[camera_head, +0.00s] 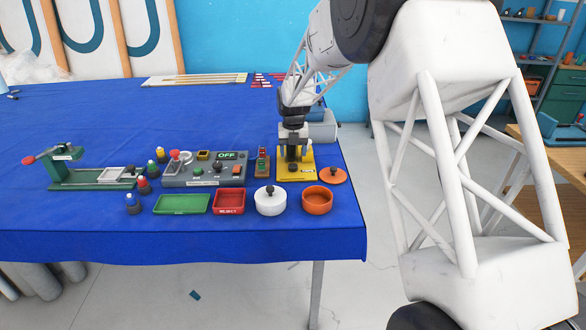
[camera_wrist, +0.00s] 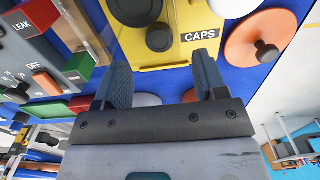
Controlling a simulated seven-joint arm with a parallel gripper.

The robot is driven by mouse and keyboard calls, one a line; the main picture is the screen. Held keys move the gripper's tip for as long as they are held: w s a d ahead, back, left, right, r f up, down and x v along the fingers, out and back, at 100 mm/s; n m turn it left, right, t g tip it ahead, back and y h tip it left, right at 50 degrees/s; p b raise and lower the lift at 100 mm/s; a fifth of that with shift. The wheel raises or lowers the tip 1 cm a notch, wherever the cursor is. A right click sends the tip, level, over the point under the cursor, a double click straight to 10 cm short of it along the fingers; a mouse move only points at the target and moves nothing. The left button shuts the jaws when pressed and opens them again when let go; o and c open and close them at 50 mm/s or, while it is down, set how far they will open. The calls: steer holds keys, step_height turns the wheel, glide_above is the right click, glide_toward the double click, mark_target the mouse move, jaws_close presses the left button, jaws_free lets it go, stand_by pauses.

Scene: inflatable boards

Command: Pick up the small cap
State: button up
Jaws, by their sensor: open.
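The yellow CAPS board (camera_head: 307,173) stands near the right end of the blue table and also fills the upper middle of the wrist view (camera_wrist: 190,53). Two round black caps sit on it in the wrist view: the small cap (camera_wrist: 159,38) and a larger one (camera_wrist: 137,8), cut off by the top edge. In the head view a dark cap (camera_head: 293,167) shows at the board's front, just below my gripper (camera_head: 293,153). My gripper (camera_wrist: 163,65) is open, fingers pointing down, with nothing between them. The small cap appears between and beyond the fingertips; the exact gap is unclear.
An orange lid with a black knob (camera_head: 333,175) lies right of the board. A white lidded pot (camera_head: 270,202) and an orange pot (camera_head: 317,201) stand in front.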

mark_target(293, 165)
steer(key=shift+f, duration=0.25)
steer(key=shift+f, duration=2.45)
steer(key=c, duration=1)
steer(key=shift+r, duration=0.15)
